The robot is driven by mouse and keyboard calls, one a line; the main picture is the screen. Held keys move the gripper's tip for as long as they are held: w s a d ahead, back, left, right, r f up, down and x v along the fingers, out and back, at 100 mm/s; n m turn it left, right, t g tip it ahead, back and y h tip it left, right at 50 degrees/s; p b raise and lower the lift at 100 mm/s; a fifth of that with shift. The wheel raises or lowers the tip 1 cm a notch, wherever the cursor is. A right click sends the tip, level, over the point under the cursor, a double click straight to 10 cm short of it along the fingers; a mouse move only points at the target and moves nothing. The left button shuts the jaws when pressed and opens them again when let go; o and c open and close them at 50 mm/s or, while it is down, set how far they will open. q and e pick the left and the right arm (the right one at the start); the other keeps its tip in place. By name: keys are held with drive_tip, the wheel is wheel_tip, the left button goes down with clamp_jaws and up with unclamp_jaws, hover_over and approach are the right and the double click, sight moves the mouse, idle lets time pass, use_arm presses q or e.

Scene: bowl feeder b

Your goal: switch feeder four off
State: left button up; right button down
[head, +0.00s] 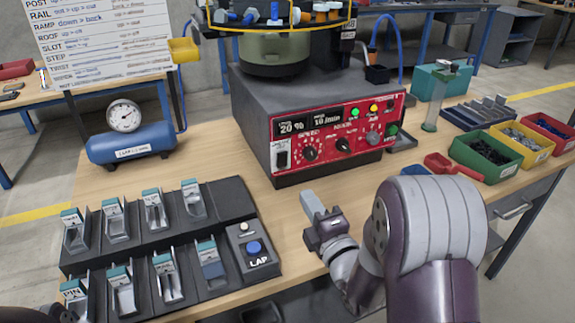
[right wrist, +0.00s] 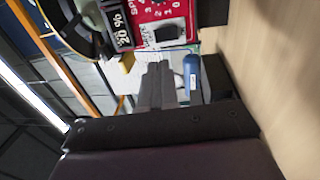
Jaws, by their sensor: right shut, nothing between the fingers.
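The bowl feeder has a red control panel (head: 335,135) on a dark grey base, with a green bowl (head: 273,52) on top. A black rocker switch (head: 282,157) sits at the panel's lower left; it shows larger in the right wrist view (right wrist: 170,33). Its position is too small to tell. Green and yellow lamps are bright on the panel, and displays read 20 % and 10 /min. My right gripper (head: 312,203) is shut and empty, in front of and below the panel, apart from it. Its fingers (right wrist: 157,75) point toward the feeder side. A dark part of my left arm shows at the bottom left corner.
A black rack with several teal-topped slots (head: 117,222) and a LAP button box (head: 250,250) stands left of my right gripper. A blue air tank (head: 130,143) with a gauge stands behind it. Parts bins (head: 485,157) lie right. Bare table lies before the feeder.

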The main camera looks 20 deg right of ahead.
sight(283, 157)
drive_tip(key=w, duration=0.3)
drive_tip(key=w+r, duration=0.1)
drive_tip(key=w, duration=0.7)
drive_tip(key=shift+w+r, duration=0.2)
drive_tip(key=shift+w, duration=0.05)
